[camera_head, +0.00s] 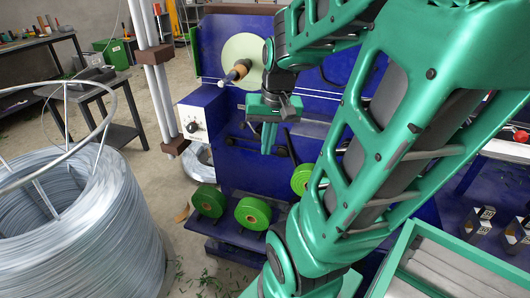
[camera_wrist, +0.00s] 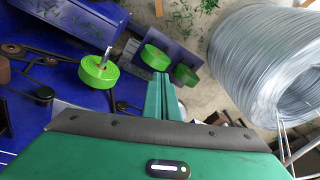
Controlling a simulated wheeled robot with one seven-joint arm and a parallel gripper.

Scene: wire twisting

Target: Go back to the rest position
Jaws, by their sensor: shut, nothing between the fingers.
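My gripper (camera_head: 268,148) hangs in front of the blue machine (camera_head: 225,120), below its pale disc (camera_head: 243,57). Its green fingers point down and look together, with nothing between them. In the wrist view the fingers (camera_wrist: 160,80) also show closed, and a green spool (camera_wrist: 155,57) appears just beyond their tips. The gripper seems apart from the machine and the spools. My green arm covers much of the right half of the head view and hides part of the machine.
Green spools (camera_head: 253,212) sit low on the machine's front. A large coil of grey wire (camera_head: 90,225) stands at the left, with white posts (camera_head: 148,75) behind it. A green-rimmed bin (camera_head: 450,255) is at lower right.

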